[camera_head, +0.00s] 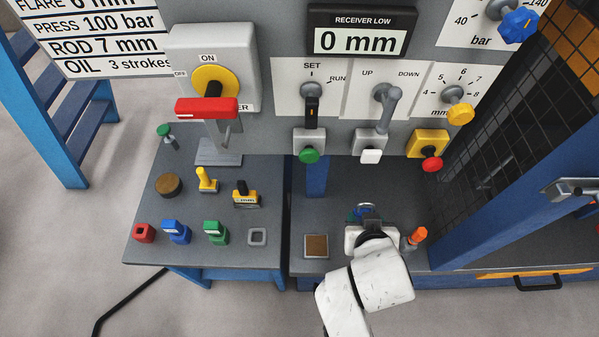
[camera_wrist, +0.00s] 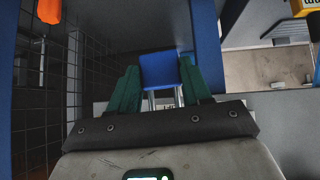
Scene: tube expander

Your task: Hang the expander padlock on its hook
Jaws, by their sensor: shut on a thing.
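My gripper (camera_head: 362,214) is at the lower middle of the head view, over the right bench. In the wrist view its green fingers (camera_wrist: 160,88) are shut on a blue padlock (camera_wrist: 160,69) with silver shackle legs. I cannot tell for sure which fitting is the padlock's hook. A grey hanging part (camera_head: 227,134) shows below the red bar (camera_head: 207,108) of the ON/OFF switch.
An orange-topped peg (camera_head: 417,236) stands close to the right of my gripper. A brown square pad (camera_head: 316,245) lies to the left. Knobs and levers line the panel above. A mesh guard (camera_head: 480,130) and blue post (camera_head: 500,190) bound the right. The left bench holds several small coloured things.

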